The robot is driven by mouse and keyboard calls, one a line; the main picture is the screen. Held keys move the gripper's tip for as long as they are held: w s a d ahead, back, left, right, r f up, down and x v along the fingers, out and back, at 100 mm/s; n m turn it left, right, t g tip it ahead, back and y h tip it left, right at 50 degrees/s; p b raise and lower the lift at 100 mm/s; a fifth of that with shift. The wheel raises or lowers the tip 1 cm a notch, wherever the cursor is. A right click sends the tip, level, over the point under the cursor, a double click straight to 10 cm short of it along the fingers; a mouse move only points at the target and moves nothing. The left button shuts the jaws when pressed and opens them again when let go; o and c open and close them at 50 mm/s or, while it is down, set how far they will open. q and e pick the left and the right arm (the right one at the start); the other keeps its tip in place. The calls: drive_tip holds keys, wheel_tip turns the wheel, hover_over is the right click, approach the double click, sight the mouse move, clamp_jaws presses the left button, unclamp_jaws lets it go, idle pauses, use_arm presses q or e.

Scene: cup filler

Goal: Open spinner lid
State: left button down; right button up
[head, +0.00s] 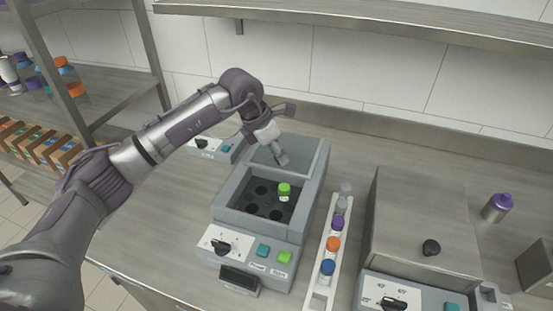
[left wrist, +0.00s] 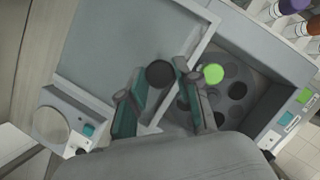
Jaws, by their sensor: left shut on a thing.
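The grey spinner (head: 252,228) stands on the counter. Its lid (head: 312,157), a framed translucent panel, lies toward the back, clear of the front opening. Dark holes and one green-capped vial (head: 284,190) show in the opening; the green cap also shows in the left wrist view (left wrist: 212,74). My left gripper (head: 282,158) is over the lid. In the left wrist view its fingers (left wrist: 160,88) are on either side of the lid's round black knob (left wrist: 160,74), shut on it. The knob is hidden in the head view. My right gripper is out of view.
A narrow rack (head: 318,283) with purple, orange and blue capped vials stands right of the spinner. Farther right are a grey box-shaped machine (head: 425,225) and a purple bottle (head: 497,207). A small device (head: 208,147) sits behind the spinner; a shelf (head: 350,20) hangs above.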

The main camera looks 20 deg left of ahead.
use_arm(q)
drive_tip(key=shift+s+f, duration=0.2)
drive_tip(key=shift+s, duration=0.1)
drive_tip(key=shift+s+r, duration=0.25)
drive_tip(key=shift+s, duration=0.25)
drive_tip(key=c, duration=1.1)
unclamp_jaws()
drive_tip(key=shift+o, duration=1.4)
drive_tip(key=shift+w, duration=0.1)
drive_tip(key=shift+r, duration=0.1)
drive_tip(key=v, duration=1.1)
drive_tip(key=shift+r, duration=0.35)
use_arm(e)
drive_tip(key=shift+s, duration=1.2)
use_arm(q)
drive_tip(key=shift+a+f, duration=0.1)
